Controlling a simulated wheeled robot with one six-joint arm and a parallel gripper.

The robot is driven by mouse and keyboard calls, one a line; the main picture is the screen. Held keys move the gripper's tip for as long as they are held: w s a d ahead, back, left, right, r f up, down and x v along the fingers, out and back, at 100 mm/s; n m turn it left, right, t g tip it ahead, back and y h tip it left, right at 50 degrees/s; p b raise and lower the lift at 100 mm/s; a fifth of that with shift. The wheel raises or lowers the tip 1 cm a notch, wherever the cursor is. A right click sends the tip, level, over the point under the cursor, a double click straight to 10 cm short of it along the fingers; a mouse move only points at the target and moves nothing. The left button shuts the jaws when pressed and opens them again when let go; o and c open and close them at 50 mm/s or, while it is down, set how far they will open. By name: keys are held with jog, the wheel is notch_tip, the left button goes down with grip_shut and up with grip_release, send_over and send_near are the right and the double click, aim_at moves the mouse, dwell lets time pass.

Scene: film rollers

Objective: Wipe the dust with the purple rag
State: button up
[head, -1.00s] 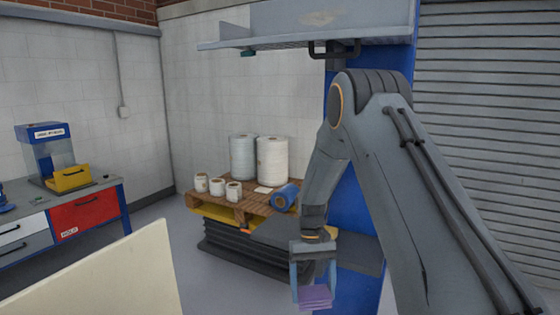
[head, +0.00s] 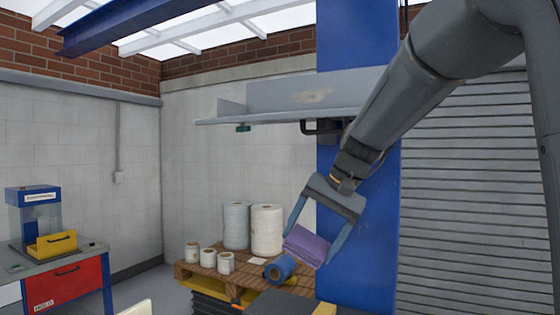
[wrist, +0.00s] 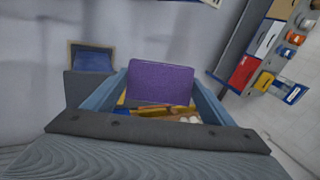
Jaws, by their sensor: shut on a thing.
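My gripper (head: 309,246) is shut on the folded purple rag (head: 305,243) and holds it in the air, tilted, in the head view. In the wrist view the rag (wrist: 160,82) sits between the two blue fingers of my gripper (wrist: 159,88). A faint brownish dust patch (head: 313,96) shows on the grey upright panel of the shelf unit (head: 270,98), above and apart from the rag. I cannot make out the dust in the wrist view.
A blue column (head: 343,50) stands behind my arm. Below is a wooden pallet (head: 240,279) with white rolls (head: 267,230) and a blue roll (head: 280,268). A dark handle (head: 318,127) hangs under the shelf. A workbench (head: 75,280) stands at left.

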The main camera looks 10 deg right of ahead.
notch_tip(320, 180, up, 52)
jog(key=a+m+t+h, duration=0.1)
jog(key=m+t+h, duration=0.6)
jog(key=t+h, duration=0.2)
jog(key=shift+s+a+m+t, duration=0.35)
jog(key=shift+s+m+t, duration=0.05)
jog(key=shift+t, duration=0.4)
